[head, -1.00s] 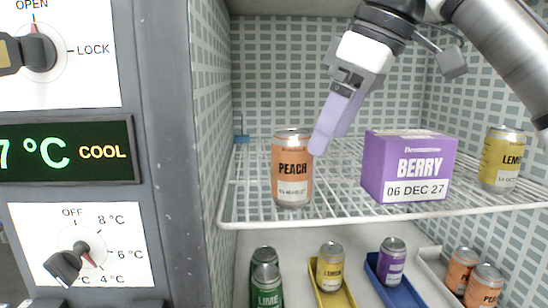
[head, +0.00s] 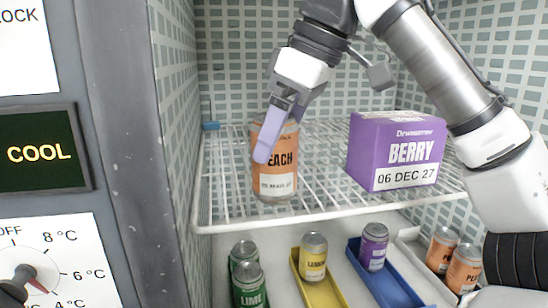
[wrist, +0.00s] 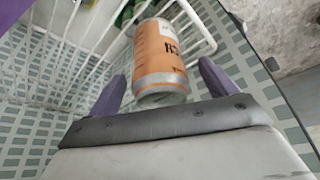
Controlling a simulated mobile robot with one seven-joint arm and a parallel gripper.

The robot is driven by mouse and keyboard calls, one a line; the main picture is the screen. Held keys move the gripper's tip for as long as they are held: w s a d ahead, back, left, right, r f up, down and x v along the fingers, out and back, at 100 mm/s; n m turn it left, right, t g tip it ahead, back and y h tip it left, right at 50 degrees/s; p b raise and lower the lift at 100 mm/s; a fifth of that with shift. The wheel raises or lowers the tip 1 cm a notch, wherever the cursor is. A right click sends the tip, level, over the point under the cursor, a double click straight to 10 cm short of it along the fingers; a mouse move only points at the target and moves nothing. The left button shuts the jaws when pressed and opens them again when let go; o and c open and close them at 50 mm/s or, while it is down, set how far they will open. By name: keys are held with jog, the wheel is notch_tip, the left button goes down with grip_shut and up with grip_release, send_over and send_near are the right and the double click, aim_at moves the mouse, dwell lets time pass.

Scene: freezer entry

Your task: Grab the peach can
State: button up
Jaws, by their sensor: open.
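The orange peach can (head: 276,170) stands upright on the white wire shelf, near its left front. It also shows in the wrist view (wrist: 160,55), ahead of my gripper and between the two purple fingers. My gripper (head: 268,145) is open, and in the head view a finger overlaps the upper left of the can and hides part of its label. In the wrist view the fingers (wrist: 162,85) are on either side of the can's near end. I cannot tell whether either finger touches it.
A purple berry box (head: 396,150) stands on the shelf (head: 325,190) right of the can. Below are green lime cans (head: 248,285), a lemon can (head: 313,257) in a yellow tray, a purple can (head: 373,246) in a blue tray, and orange cans (head: 463,268). The grey door frame (head: 125,150) is at left.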

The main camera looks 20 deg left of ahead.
jog(key=shift+x, duration=1.55)
jog(key=shift+w, duration=0.1)
jog(key=c, duration=1.3)
jog(key=shift+r, duration=0.15)
